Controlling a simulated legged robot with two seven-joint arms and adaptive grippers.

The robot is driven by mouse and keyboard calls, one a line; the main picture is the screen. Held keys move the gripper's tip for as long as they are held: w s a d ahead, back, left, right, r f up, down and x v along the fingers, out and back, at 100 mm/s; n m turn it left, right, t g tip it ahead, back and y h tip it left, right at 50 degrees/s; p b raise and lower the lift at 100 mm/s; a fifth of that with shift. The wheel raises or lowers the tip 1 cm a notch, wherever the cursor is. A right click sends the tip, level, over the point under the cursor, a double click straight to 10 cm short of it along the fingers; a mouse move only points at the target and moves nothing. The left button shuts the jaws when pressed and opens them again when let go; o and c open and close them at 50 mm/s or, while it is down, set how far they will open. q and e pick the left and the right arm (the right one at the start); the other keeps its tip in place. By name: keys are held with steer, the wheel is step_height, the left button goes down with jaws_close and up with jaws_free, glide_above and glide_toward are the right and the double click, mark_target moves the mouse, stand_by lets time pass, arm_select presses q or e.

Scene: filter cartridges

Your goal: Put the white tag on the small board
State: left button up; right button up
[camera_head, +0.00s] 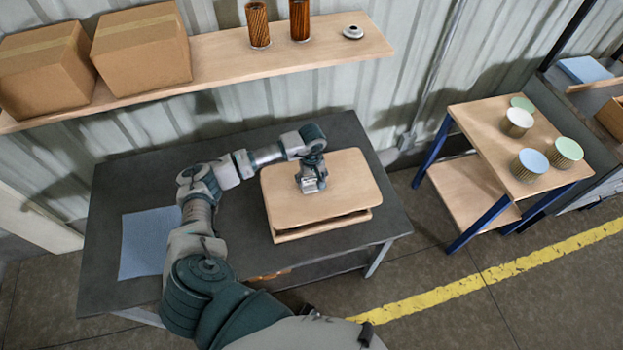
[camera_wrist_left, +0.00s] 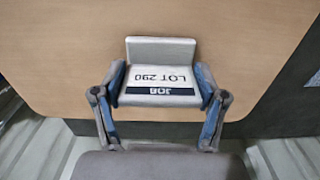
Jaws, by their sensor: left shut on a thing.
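The white tag (camera_wrist_left: 160,78) has a dark band reading "JOB" and the words "LOT 290", which appear upside down in the left wrist view. A plate stands up along its far edge. My left gripper (camera_head: 312,187) is shut on the tag, with one finger at each side of it (camera_wrist_left: 161,88). The gripper points down over the small wooden board (camera_head: 352,183), which fills most of the left wrist view (camera_wrist_left: 60,45). The board sits on the dark table. I cannot tell whether the tag touches the board. My right gripper is not in view.
The dark table (camera_head: 235,125) also holds a blue mat (camera_head: 146,243) at its left. A wall shelf (camera_head: 225,72) behind carries two boxes, two brown cartridges and a small round part. A wooden stand (camera_head: 480,125) at right holds several cartridges.

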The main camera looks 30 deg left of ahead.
mark_target(312, 176)
arm_select(q)
steer(key=o, duration=1.2)
steer(key=shift+c, duration=0.2)
step_height(312, 176, up, 12)
steer(key=shift+r+b, duration=0.1)
steer(key=shift+b, duration=0.7)
